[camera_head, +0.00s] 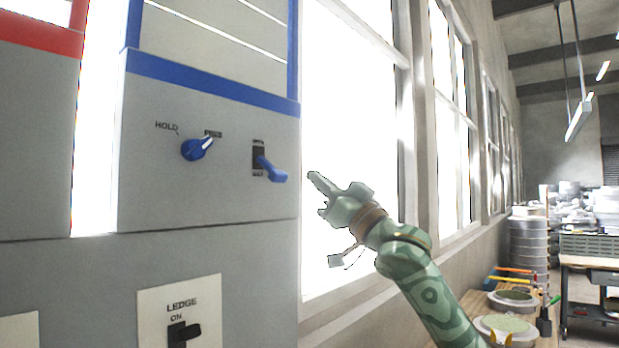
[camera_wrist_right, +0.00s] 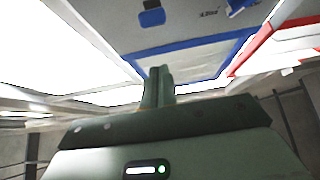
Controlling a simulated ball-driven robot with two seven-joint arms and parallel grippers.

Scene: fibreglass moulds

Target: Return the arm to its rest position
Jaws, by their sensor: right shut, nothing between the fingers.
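My right gripper (camera_head: 314,178) is in front of the bright window, just right of the grey panel (camera_head: 240,205) with the blue border. It is shut and empty, apart from the panel's controls. In the right wrist view its fingers (camera_wrist_right: 159,75) are together, pointing toward the blue-edged panel. My right arm comes up from the lower right. The panel bears a blue knob (camera_head: 196,149) marked HOLD on one side, and a blue lever (camera_head: 271,170) that points down and to the right. My left gripper is not in view.
Below is a plate marked LEDGE with a black switch (camera_head: 184,334). A wooden bench (camera_head: 480,312) with round moulds (camera_head: 505,326) and tools stands at the lower right. A red-edged panel (camera_head: 40,36) is at the far left. Tall windows line the wall.

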